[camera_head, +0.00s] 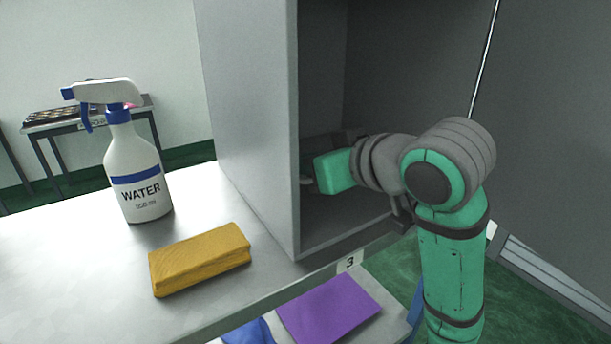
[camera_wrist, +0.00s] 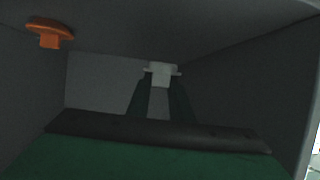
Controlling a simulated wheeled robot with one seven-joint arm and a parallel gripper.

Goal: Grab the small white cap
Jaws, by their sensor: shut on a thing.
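In the wrist view, the small white cap (camera_wrist: 161,70) is at the tips of my gripper (camera_wrist: 160,84), with a wider flange on top and a narrower stem. My gripper is shut on the cap, one dark finger on each side. In the head view, my arm reaches into the grey cabinet, and the cabinet's side wall and my own wrist hide the fingertips and the cap. An orange cap (camera_wrist: 49,33) of similar shape is at the upper left of the wrist view, apart from my gripper.
The grey cabinet (camera_head: 245,110) closes in around my gripper with side walls. A purple cloth (camera_head: 328,308) lies lower in front.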

